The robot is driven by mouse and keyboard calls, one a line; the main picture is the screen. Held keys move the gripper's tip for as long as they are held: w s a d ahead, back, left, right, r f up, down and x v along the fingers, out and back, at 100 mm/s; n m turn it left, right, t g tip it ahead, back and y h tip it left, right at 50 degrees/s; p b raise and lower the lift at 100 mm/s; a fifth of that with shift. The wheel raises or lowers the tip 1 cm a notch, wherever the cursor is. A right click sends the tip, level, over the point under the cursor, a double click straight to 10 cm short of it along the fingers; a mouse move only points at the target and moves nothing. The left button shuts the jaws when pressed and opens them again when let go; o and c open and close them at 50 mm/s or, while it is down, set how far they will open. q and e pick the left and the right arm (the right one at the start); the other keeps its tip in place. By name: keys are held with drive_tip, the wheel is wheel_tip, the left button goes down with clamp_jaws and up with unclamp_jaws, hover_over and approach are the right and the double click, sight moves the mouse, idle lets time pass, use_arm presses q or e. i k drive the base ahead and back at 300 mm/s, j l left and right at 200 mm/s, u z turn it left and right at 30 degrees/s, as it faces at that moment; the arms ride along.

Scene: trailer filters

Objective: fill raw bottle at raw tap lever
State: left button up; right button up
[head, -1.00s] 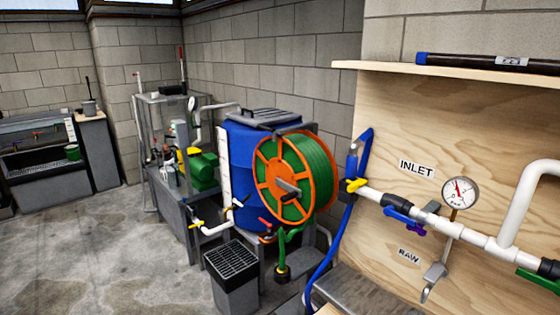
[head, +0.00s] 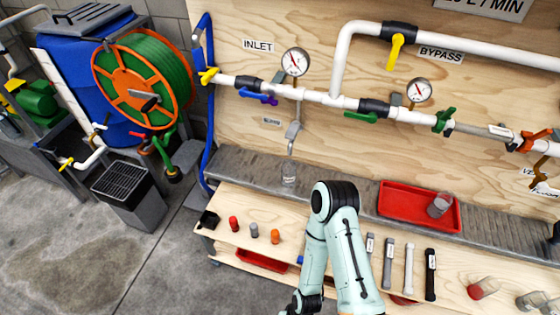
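The raw tap (head: 293,134) hangs from the white pipe under the left pressure gauge, beside a small sign that is too small to read clearly now. Its grey lever and downward spout show. A small clear container (head: 289,180), perhaps the raw bottle, stands on the grey metal ledge just below the spout. I cannot tell whether it holds water. One of my pale green arms rises from the bottom middle and bends back down. Its lower end is cut off by the bottom edge, and no gripper fingers show.
A red tray (head: 390,212) holding a clear cup (head: 439,205) sits right of my arm. Small coloured caps (head: 254,230) and several labelled tubes (head: 409,268) lie on the wooden bench. More clear vessels (head: 530,301) stand at the lower right. Floor at left is open.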

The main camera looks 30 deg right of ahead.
sight(293, 130)
drive_tip(key=k+z, duration=0.1)
drive_tip(key=z, duration=0.65)
drive_tip(key=k+z, duration=0.15)
drive_tip(key=z, duration=0.25)
